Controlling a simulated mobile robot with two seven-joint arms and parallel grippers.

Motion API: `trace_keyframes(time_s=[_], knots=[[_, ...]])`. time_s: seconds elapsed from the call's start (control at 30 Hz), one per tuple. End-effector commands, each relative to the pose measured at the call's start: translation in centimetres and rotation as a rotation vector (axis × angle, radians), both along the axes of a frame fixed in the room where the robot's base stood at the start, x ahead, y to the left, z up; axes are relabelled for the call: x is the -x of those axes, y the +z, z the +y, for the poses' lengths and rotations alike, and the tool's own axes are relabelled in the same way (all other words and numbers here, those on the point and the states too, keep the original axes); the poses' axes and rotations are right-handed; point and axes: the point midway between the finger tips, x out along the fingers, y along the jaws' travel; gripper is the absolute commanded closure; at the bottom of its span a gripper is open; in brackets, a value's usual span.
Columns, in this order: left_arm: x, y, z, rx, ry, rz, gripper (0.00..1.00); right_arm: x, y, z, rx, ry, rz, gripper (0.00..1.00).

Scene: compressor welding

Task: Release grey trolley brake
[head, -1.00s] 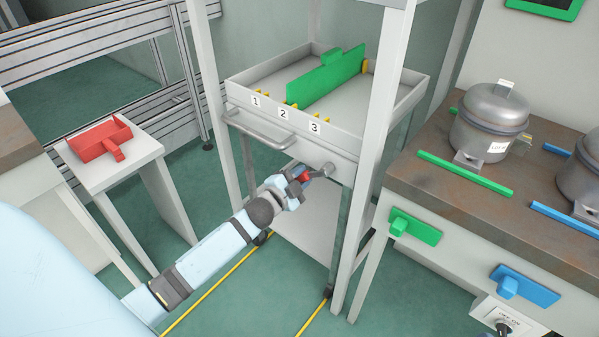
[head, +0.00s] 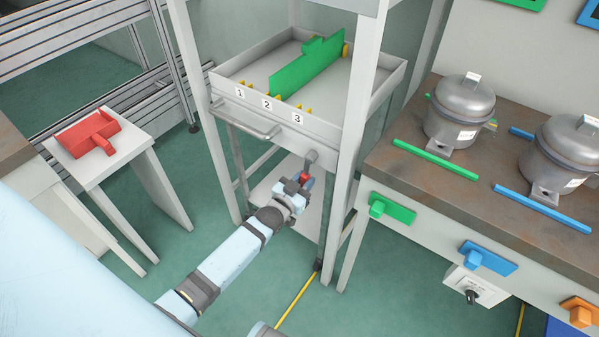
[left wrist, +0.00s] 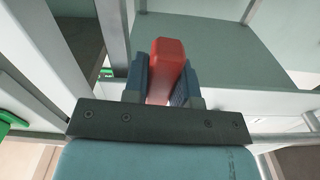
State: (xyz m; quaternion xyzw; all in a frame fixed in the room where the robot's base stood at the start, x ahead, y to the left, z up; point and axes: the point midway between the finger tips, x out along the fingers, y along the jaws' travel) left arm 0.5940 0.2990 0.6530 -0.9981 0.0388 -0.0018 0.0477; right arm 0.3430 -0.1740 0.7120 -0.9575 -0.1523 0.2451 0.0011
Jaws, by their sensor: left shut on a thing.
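The grey trolley (head: 330,150) stands in the middle of the head view, with number labels 1, 2 and 3 on its tray front. Its brake lever (head: 311,158) is on the front at the right, below the tray, and hangs roughly downward with a red grip (head: 305,176) at its end. My left gripper (head: 303,181) is shut on this red grip. In the left wrist view the red grip (left wrist: 166,62) sits between the two dark blue fingers. The fingers partly hide the grip. My right gripper is out of view.
A green plate (head: 305,68) stands in the trolley tray. A small table (head: 125,165) with a red part (head: 92,137) is at the left. A workbench (head: 440,205) with compressors (head: 460,110) is close on the right. Open floor (head: 370,290) lies in front.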

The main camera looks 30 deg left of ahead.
Motion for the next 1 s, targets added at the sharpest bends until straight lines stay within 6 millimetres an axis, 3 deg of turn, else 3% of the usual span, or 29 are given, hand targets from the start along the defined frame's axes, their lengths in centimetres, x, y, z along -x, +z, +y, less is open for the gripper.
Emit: trace_keyframes(time_s=[0.3, 0.77, 0.8, 0.9, 1.0], knots=[[0.05, 0.04, -0.87, 0.099, -0.001, 0.008, 1.00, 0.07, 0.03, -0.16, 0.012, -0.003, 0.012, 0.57], [0.05, -0.02, -1.07, 0.117, -0.001, 0.008, 1.00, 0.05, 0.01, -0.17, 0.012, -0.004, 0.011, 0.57], [0.05, -0.02, -1.08, 0.117, -0.001, 0.008, 0.72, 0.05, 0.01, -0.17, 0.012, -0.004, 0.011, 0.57], [0.05, -0.02, -1.07, 0.115, -0.001, 0.008, 0.49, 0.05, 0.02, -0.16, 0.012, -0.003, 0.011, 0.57], [0.05, -0.03, -1.03, 0.114, -0.001, 0.008, 0.49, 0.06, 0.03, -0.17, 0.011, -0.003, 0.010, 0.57]])
